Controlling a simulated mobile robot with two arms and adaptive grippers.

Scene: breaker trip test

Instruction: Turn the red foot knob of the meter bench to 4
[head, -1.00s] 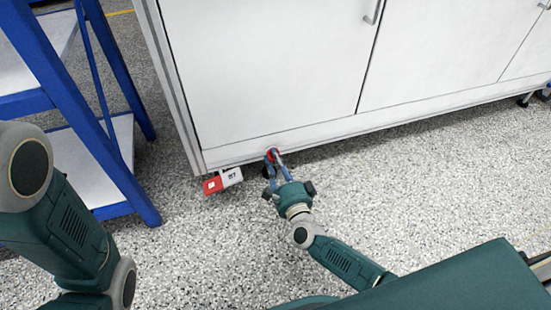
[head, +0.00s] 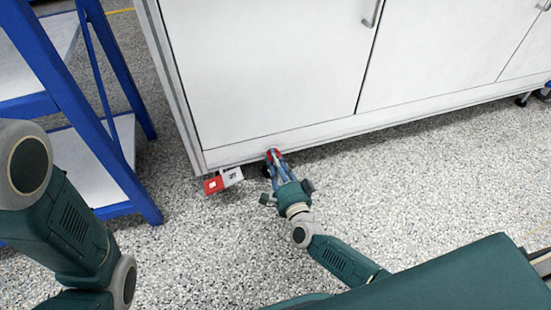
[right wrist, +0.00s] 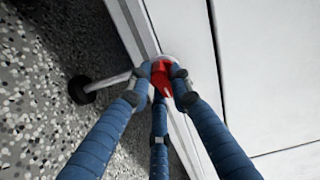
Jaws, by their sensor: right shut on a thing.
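The red foot knob (head: 272,154) sits at the bottom edge of the white meter bench (head: 265,75), near its left corner. My right gripper (head: 277,166) is shut on the knob, its blue fingers reaching up to it from the front. In the right wrist view the knob (right wrist: 161,72) shows red between the fingertips, with a pale part at its far end. The fingers hide much of it, and I cannot read a number or scale on it. My left arm shows at the left of the head view, but its gripper is outside the picture.
A blue frame with shelves (head: 130,180) stands at the left. A dark caster (right wrist: 82,90) shows left of the knob. The speckled floor (head: 430,170) is clear at the right.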

